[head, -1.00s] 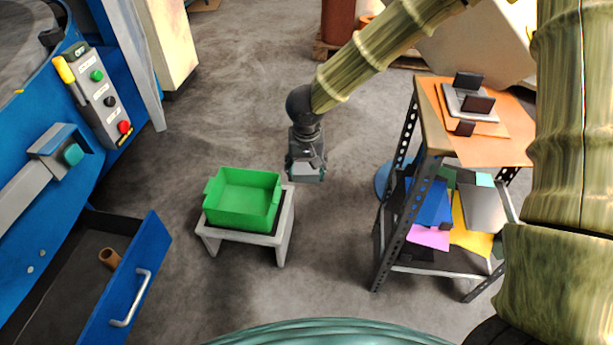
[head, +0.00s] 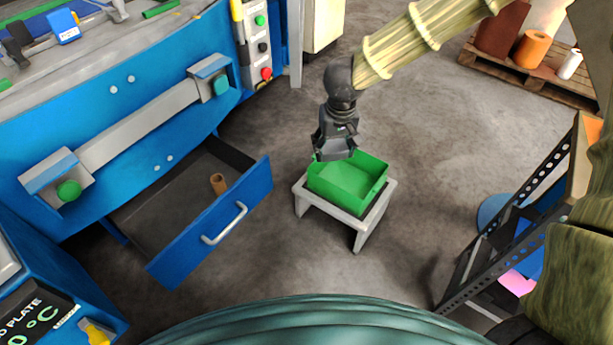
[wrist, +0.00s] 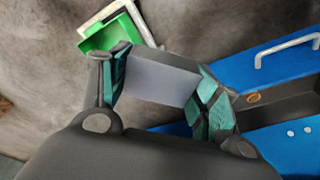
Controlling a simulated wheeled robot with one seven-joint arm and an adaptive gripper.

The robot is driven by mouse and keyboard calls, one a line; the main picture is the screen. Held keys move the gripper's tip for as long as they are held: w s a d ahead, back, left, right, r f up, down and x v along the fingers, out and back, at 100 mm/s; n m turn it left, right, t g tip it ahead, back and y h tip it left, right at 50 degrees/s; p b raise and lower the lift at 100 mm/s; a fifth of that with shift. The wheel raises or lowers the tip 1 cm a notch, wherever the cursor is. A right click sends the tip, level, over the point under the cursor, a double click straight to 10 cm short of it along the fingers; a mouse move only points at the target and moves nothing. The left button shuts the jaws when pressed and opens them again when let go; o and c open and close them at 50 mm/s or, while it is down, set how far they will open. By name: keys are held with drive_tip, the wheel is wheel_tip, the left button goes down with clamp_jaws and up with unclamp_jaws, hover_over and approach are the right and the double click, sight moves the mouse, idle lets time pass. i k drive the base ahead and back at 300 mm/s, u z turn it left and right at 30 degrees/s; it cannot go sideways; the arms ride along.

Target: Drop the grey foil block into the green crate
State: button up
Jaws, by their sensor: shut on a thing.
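The grey foil block (wrist: 160,80) is a flat-faced grey piece between the teal-padded fingers of my gripper (wrist: 165,92) in the wrist view. My gripper is shut on it. In the head view my gripper (head: 334,153) hangs at the back left corner of the green crate (head: 350,186) and hides part of its rim; how high it is above the rim I cannot tell. The crate looks empty. In the wrist view the crate (wrist: 112,36) is at upper left, partly behind a finger.
The crate stands on a low pale stool (head: 362,233). Left of it an open blue drawer (head: 215,225) holds a small brown tube (head: 218,184). A metal shelf rack (head: 500,240) stands at right. Grey floor between is clear.

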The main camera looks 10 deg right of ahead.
sight(351, 185)
drive_tip(key=u, duration=1.3)
drive_tip(key=k, duration=1.4)
drive_tip(key=z, duration=1.1)
drive_tip(key=i, duration=1.65)
